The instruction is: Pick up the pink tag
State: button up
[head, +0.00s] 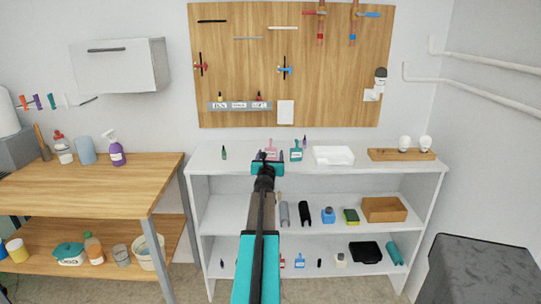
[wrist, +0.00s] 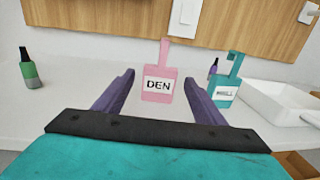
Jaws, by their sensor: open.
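The pink tag (wrist: 160,82) stands upright on the white shelf top, with a white label reading "DEN" and a narrow neck above. In the head view the pink tag (head: 271,147) shows just above my gripper, partly hidden by it. My gripper (wrist: 158,84) is open, its two purple fingers on either side of the tag's lower part in the picture. I cannot tell if the tag is fully between the fingertips or a little beyond them. My gripper also shows in the head view (head: 267,158).
A teal tag (wrist: 227,84) stands close on the right, with a white tray (wrist: 280,100) beyond it. A small green bottle (wrist: 29,72) stands at the left. A wooden pegboard (head: 240,70) rises behind. The shelf top between bottle and pink tag is clear.

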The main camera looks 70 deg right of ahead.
aim_at(271, 148)
jog(key=shift+x, duration=1.1)
jog(key=c, duration=1.1)
jog(key=shift+r, duration=0.15)
jog(key=shift+r+p, duration=1.55)
jog(key=shift+r, duration=0.2)
jog(key=s+a, duration=0.3)
jog(key=s, duration=0.1)
jog(key=s+a+b, duration=0.1)
jog(key=s+a, duration=0.3)
jog(key=s+a+r+b, duration=0.1)
jog(key=s+a, duration=0.2)
jog(key=s, duration=0.1)
jog(key=shift+a+r, duration=0.1)
jog(key=shift+a, duration=0.15)
